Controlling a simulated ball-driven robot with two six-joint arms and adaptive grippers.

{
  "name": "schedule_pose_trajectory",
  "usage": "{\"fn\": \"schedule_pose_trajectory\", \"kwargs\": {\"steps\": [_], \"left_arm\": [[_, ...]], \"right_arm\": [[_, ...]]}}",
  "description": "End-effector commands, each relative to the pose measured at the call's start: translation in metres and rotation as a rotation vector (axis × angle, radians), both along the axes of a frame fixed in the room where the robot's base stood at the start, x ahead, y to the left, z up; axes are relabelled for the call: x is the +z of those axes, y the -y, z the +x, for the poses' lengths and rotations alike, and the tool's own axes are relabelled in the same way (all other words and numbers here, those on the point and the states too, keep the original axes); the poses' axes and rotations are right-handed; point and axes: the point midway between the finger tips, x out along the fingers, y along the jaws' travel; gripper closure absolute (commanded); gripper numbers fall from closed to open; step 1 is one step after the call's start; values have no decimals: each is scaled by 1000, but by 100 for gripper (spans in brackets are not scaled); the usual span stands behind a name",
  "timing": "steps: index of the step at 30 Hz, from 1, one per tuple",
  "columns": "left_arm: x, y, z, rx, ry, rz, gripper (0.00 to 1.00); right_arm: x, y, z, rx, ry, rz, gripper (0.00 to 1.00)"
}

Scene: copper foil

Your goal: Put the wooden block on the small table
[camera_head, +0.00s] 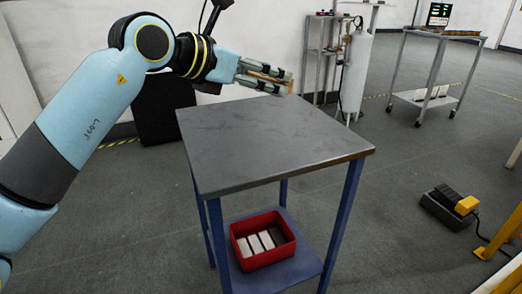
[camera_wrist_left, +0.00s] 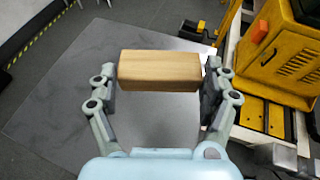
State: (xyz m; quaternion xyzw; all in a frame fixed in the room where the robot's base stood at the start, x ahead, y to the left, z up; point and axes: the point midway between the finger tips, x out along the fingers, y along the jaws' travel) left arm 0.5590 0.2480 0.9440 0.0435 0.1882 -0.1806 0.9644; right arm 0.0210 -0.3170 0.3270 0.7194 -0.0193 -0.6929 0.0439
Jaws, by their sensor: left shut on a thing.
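The wooden block (camera_wrist_left: 160,71) is a light brown bar, seen in the left wrist view between the two fingers of my left gripper (camera_wrist_left: 160,85). The gripper is shut on it, one finger at each end. In the head view my left gripper (camera_head: 268,76) is above the far edge of the small table, with a bit of the block (camera_head: 262,76) showing between the fingers. The small table (camera_head: 270,145) has a bare grey top and blue legs. The block is held over the top and looks clear of it. My right gripper is in neither view.
A red bin (camera_head: 262,257) with several pale bars sits on the table's lower shelf. A black and yellow foot pedal (camera_head: 452,203) lies on the floor at right. A yellow machine (camera_wrist_left: 280,50) stands at right in the wrist view. A wheeled cart (camera_head: 435,70) is farther back.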

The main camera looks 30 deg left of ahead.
Motion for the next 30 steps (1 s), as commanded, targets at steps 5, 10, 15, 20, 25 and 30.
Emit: {"fn": "schedule_pose_trajectory", "kwargs": {"steps": [5,10,15,20,25,30], "left_arm": [[-28,-12,43,40,-10,-11,50],[-29,-19,59,57,-14,-14,50],[-44,-45,50,61,-18,-5,50],[-68,-82,36,61,-20,-4,50],[-87,-113,23,59,-18,-9,50],[-94,-125,18,59,-14,-15,50]], "right_arm": [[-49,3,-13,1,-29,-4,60],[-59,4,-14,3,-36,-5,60],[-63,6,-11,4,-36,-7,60],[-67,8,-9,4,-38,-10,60],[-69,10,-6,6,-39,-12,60],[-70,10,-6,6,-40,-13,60]]}}
